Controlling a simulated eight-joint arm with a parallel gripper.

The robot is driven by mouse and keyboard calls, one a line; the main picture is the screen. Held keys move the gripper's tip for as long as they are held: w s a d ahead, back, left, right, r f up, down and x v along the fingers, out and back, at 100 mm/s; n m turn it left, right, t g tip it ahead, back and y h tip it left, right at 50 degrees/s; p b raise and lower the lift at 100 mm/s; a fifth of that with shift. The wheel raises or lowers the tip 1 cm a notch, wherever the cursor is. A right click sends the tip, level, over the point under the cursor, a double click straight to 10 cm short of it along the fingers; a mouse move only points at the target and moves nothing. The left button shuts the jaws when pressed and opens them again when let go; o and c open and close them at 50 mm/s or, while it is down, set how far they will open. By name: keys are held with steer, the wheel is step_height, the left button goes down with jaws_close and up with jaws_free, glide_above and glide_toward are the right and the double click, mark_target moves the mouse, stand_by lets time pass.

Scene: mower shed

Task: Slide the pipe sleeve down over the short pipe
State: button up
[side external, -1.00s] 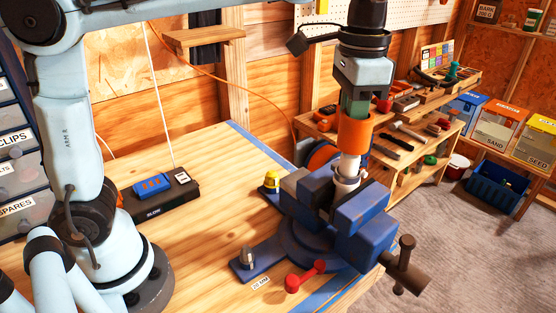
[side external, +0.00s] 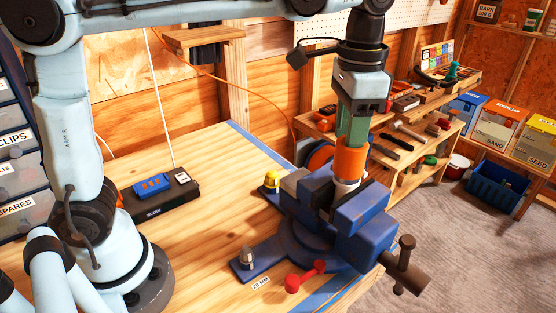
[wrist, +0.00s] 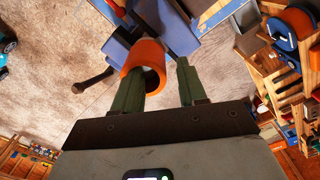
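The orange pipe sleeve (side external: 351,160) sits low around the short white pipe, above the blue vise (side external: 362,208). Only a little white (side external: 345,186) of the short pipe shows under the sleeve. My gripper (side external: 352,138) is just above the sleeve, its green fingers pointing down. In the wrist view the fingers of my gripper (wrist: 160,78) stand apart with a gap between them. The sleeve (wrist: 143,54) shows there beyond the left finger, its hollow end facing me; the right finger is clear of it. Whether the left finger touches the sleeve I cannot tell.
The vise has a brown handle (side external: 404,265) at right and stands at the bench's corner. A red-handled tool (side external: 305,276) lies in front. A black box (side external: 160,196) sits on the bench (side external: 190,240), which is mostly clear at left. A tool shelf (side external: 430,150) stands behind.

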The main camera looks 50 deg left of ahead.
steer(key=shift+r, duration=0.1)
step_height(320, 180, up, 12)
stand_by(0.9)
steer(key=shift+a, duration=0.1)
steer(key=s+a+f+n+t, duration=0.3)
steer(key=a+f, duration=0.3)
steer(key=f, duration=0.4)
steer(key=s+a+f+n+t, duration=0.3)
steer(key=a+f, duration=0.4)
steer(key=f, duration=0.4)
steer(key=s+t, duration=0.1)
steer(key=s, duration=0.1)
steer(key=shift+s+a+f, duration=0.15)
steer(key=shift+s+f, duration=0.05)
steer(key=shift+s, duration=0.15)
stand_by(1.2)
